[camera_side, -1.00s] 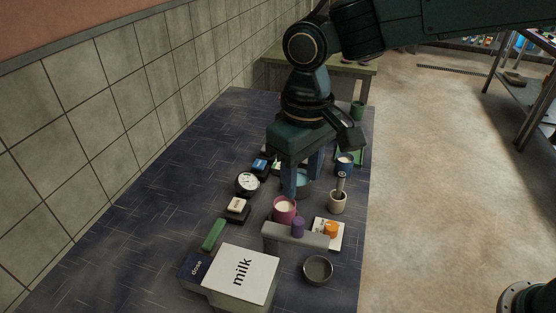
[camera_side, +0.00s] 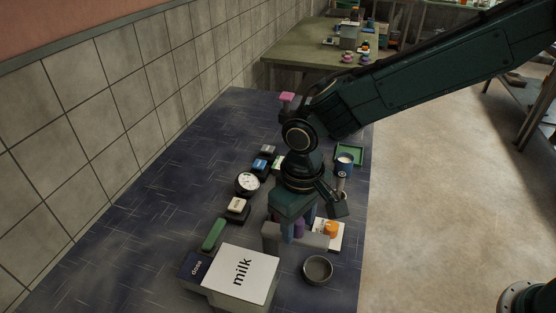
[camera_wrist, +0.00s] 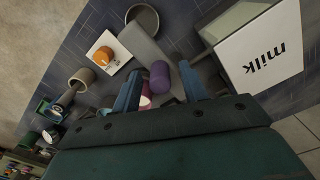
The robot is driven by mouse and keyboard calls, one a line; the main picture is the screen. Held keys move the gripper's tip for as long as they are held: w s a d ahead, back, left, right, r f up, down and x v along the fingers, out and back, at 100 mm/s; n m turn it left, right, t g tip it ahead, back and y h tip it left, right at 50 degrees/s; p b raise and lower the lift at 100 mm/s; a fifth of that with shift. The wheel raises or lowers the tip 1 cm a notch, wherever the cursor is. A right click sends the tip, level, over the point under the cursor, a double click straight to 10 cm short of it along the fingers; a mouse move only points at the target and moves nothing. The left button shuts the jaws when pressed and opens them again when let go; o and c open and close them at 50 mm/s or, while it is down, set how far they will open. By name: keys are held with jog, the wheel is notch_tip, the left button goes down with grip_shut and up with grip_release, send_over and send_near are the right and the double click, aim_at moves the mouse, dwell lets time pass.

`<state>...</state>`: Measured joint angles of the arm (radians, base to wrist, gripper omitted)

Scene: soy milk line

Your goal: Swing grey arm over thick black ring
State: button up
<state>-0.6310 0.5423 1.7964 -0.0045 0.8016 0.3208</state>
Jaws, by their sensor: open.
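The grey arm (camera_side: 316,240) is a bar low over the table, with an upright purple knob (camera_wrist: 159,76). In the side view my gripper (camera_side: 293,232) hides part of the bar and most of the knob. In the wrist view my open gripper (camera_wrist: 160,88) has its two blue fingers on either side of the knob, with gaps visible. The likely thick black ring (camera_side: 318,269) is a dark round, dish-like piece in front of the bar's right end. It also shows in the wrist view (camera_wrist: 154,14).
A milk box (camera_side: 241,272) stands front left. A white plate with an orange knob (camera_side: 331,229) lies right behind the bar. A mortar-like cup, a blue can (camera_side: 344,165) and a green tray stand behind. A dial (camera_side: 248,184) and small blocks line the left.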

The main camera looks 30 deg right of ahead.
grip_shut()
jog(key=shift+w+d+n, duration=0.1)
jog(key=shift+n, duration=0.2)
dwell(0.3)
jog(key=w+n, duration=0.7)
jog(key=n, duration=1)
jog(key=shift+w, duration=0.35)
jog(key=shift+n, duration=0.3)
